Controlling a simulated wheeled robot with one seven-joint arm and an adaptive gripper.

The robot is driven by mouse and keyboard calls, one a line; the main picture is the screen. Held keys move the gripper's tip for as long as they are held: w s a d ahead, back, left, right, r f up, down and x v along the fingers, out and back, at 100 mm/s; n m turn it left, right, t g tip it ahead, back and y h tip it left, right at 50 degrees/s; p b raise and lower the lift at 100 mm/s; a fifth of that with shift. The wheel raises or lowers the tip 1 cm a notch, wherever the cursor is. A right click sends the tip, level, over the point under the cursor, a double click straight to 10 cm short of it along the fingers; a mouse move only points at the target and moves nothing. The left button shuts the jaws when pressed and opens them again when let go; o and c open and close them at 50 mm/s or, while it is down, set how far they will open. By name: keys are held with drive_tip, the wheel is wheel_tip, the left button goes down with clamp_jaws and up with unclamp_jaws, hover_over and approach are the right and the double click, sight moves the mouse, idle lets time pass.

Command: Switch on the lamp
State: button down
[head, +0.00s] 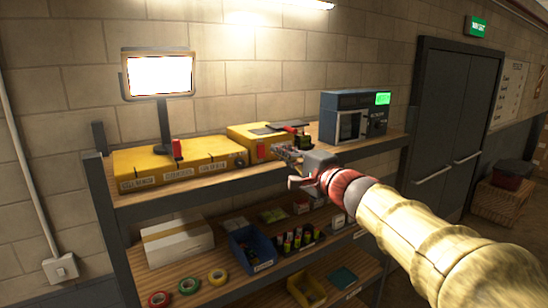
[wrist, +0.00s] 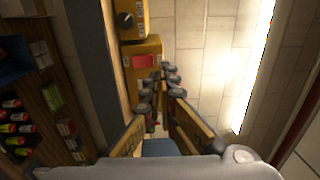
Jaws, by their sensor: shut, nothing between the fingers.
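The lamp (head: 158,75) is a flat panel on a dark stand at the left of the shelf top, and its face shows bright white. A long yellow box (head: 150,168) with labels lies at its foot, with a red part (head: 177,148) standing at the stand. A second yellow box (head: 250,133) to the right has a red switch-like part (head: 261,148); a red rocker (wrist: 143,62) shows in the wrist view. My gripper (head: 280,150) is shut and empty, its tips close to the second box. I cannot tell whether they touch it.
A dark device with a green screen (head: 383,98) stands right of my gripper on the shelf top. The lower shelf holds a white carton (head: 178,243), a blue bin (head: 251,250), tape rolls (head: 189,286) and small bottles. A dark door (head: 450,120) is at the right.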

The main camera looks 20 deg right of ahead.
drive_tip(key=v, duration=0.3)
drive_tip(key=r+b+v, duration=0.1)
drive_tip(key=v, duration=0.1)
drive_tip(key=shift+s, duration=0.35)
drive_tip(key=shift+s, duration=0.25)
drive_tip(key=shift+w, duration=0.15)
